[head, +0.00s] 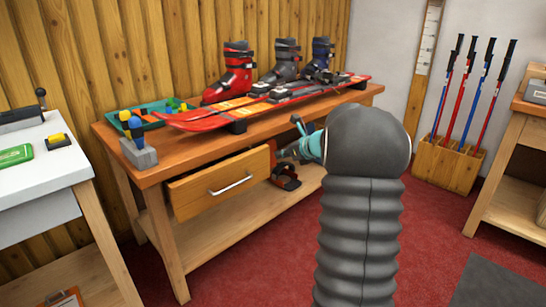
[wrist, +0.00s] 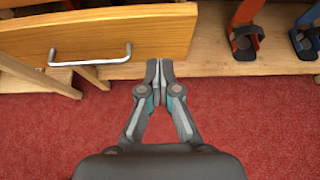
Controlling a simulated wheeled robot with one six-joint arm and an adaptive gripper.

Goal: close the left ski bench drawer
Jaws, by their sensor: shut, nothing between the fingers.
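The left drawer of the ski bench (head: 219,184) has a light wooden front with a silver bar handle (head: 231,184). It stands out from the bench, partly open. In the wrist view the drawer front (wrist: 150,35) fills the upper left, with its handle (wrist: 90,58) left of my fingers. My gripper (wrist: 160,66) is shut and empty, its tips by the lower edge of the drawer front, near its right end. I cannot tell if they touch it. In the head view my gripper (head: 281,155) is just right of the drawer, partly hidden by my arm.
The bench top (head: 180,166) holds red skis (head: 205,118), several boots and a teal tray (head: 150,115). A lower shelf (head: 205,225) bears bindings. A white-topped table (head: 50,170) stands left. A pole rack (head: 447,165) stands back right. Red carpet is clear in front.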

